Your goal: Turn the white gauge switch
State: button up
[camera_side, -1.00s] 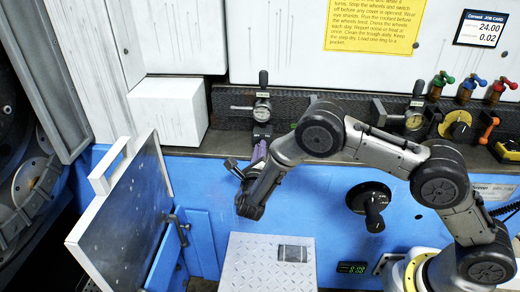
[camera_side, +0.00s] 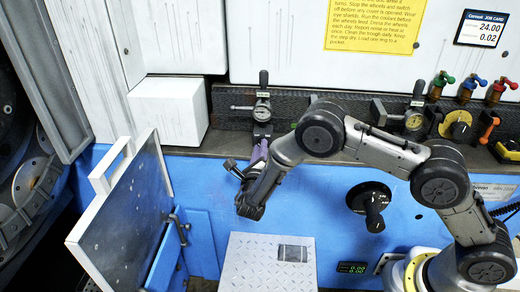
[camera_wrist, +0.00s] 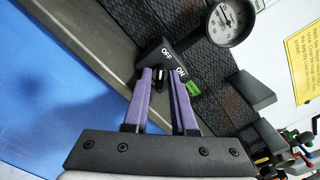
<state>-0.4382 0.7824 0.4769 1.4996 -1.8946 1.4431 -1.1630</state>
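The gauge switch (camera_wrist: 159,74) shows in the wrist view as a small dark and white lever on a black block marked OFF and ON. My gripper (camera_wrist: 161,77) has two purple fingers that stand apart, one on either side of the lever. A small gap seems to show beside the lever, and contact is hard to tell. A round dial gauge (camera_wrist: 231,20) sits just beyond the block. In the side view my gripper (camera_side: 258,153) is at the front edge of the ledge, below the gauge (camera_side: 262,112). The switch is hidden there by the fingers.
A green piece (camera_wrist: 193,88) lies close to the ON mark. A second gauge (camera_side: 414,121), a yellow knob (camera_side: 460,125) and coloured valves (camera_side: 468,88) stand to the right. A black rotary knob (camera_side: 374,208) is on the blue front. An open panel (camera_side: 122,220) stands at the left.

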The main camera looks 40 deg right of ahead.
jog(key=v, duration=1.3)
jog(key=shift+s+a, duration=0.25)
jog(key=shift+s, duration=0.05)
